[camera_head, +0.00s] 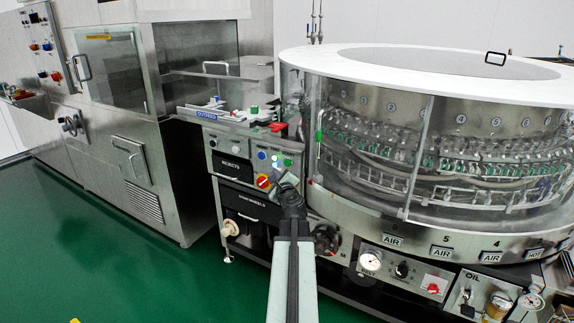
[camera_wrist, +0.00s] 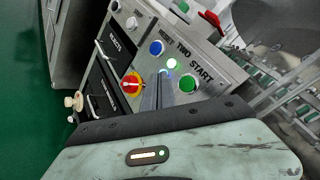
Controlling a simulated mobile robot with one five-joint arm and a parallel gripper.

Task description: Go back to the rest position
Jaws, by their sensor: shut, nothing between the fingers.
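My arm reaches up from the bottom of the head view toward the control panel of the rotary washer (camera_head: 430,150). My gripper (camera_head: 276,172) is at the front of that panel, and its fingertips show small and partly blended with the panel. A blue button (camera_wrist: 156,47) is up-left of the tips, a green button (camera_wrist: 188,83) is to the right and a red-yellow rotary switch (camera_wrist: 132,84) is to the left. I cannot tell whether the tips touch the panel.
A steel cabinet (camera_head: 100,110) with a handled door stands at the left. Gauges and AIR labels (camera_head: 393,240) line the washer's lower front. The green floor (camera_head: 110,260) is open at the lower left.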

